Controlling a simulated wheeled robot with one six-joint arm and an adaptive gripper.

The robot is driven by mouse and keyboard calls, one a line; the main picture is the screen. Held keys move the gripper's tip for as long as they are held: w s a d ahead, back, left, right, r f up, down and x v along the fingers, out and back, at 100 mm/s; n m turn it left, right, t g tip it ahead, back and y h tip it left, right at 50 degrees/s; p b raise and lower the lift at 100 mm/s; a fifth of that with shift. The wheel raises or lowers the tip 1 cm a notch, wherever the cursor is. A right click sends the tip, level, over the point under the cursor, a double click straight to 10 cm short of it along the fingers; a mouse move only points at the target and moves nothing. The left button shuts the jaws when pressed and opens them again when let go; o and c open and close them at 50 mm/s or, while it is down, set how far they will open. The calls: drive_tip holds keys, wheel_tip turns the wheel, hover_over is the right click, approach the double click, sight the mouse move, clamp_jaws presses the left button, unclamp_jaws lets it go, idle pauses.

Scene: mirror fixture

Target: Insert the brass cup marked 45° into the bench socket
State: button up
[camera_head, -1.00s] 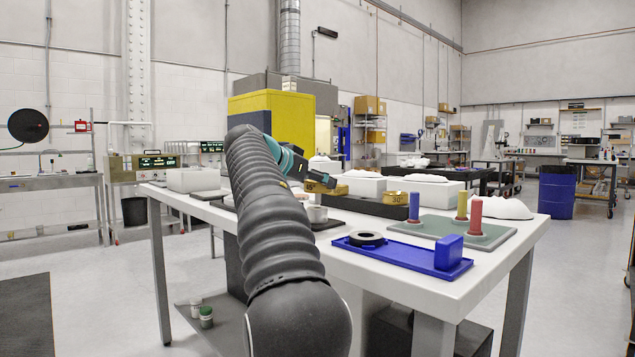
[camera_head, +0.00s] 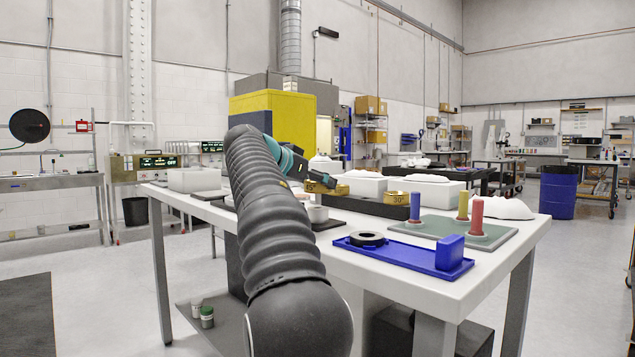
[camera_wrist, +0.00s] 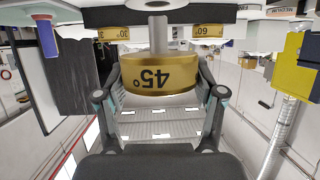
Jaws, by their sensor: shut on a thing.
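The brass cup marked 45° (camera_wrist: 160,75) is held between the fingers of my gripper (camera_wrist: 159,95); its marking is upside down in the wrist view. In the head view the cup (camera_head: 322,186) and my gripper (camera_head: 330,180) are over the bench, above a small pale cylinder on a dark plate, which looks like the socket (camera_head: 317,214). My arm partly covers this area. Whether the stem touches the socket, I cannot tell.
A brass block marked 30° (camera_head: 397,198) stands on a black slab to the right. One marked 60° (camera_wrist: 207,31) shows in the wrist view. Blue, yellow and red pegs stand on a green mat (camera_head: 435,228). A blue tray (camera_head: 400,256) holds a black ring. White blocks stand behind.

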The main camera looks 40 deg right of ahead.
sight(316, 197)
drive_tip(key=shift+f+b, duration=1.75)
drive_tip(key=shift+f, duration=0.15)
idle(0.7)
drive_tip(key=o, duration=1.6)
drive_tip(key=shift+c, duration=0.2)
drive_tip(key=shift+o, duration=0.5)
drive_tip(key=shift+f, duration=0.1)
drive_tip(key=v, duration=1.2)
